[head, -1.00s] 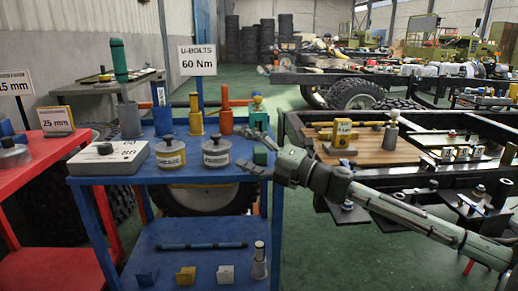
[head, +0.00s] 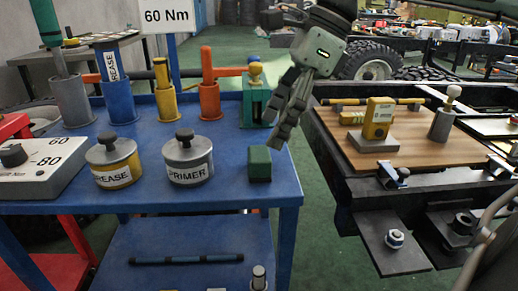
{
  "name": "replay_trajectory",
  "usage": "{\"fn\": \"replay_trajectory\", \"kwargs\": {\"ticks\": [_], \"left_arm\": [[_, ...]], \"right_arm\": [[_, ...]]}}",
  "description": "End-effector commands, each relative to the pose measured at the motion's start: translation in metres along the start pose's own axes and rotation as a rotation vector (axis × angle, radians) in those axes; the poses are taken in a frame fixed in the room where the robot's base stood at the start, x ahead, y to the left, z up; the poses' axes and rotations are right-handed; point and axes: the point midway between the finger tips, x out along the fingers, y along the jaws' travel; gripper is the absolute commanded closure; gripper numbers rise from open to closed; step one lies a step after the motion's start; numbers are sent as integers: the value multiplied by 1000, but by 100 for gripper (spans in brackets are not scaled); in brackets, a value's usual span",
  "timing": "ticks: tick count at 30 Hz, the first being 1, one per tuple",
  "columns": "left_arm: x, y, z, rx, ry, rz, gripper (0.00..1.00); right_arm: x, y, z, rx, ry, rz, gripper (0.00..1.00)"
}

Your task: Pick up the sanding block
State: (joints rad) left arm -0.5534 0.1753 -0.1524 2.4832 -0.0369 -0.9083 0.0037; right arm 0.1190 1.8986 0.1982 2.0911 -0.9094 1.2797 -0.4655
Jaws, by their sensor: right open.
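A small green block (head: 259,164), which looks like the sanding block, sits on the top of the blue cart (head: 225,195) near its right front edge. My right gripper (head: 279,124) points down above and slightly to the right of the block in the picture. Its fingers are open and empty, apart from the block. It partly covers the green holder (head: 254,103) behind. My left gripper is out of view.
A primer tin (head: 187,160) and a grease tin (head: 114,162) stand left of the block. Upright coloured holders, including an orange one (head: 209,98), line the back. A wooden board (head: 400,150) with tools lies to the right, across a gap.

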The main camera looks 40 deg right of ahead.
Motion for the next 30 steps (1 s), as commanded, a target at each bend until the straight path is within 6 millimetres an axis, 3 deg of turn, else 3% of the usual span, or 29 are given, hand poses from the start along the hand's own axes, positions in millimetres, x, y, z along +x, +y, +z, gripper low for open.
{"fn": "replay_trajectory", "kwargs": {"ticks": [5,21,30], "left_arm": [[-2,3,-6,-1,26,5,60],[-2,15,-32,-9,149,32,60],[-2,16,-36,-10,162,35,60]], "right_arm": [[3,2,-10,-24,61,-14,24],[70,-2,-7,-23,58,-13,24],[74,-3,-7,-22,55,-16,24]]}}
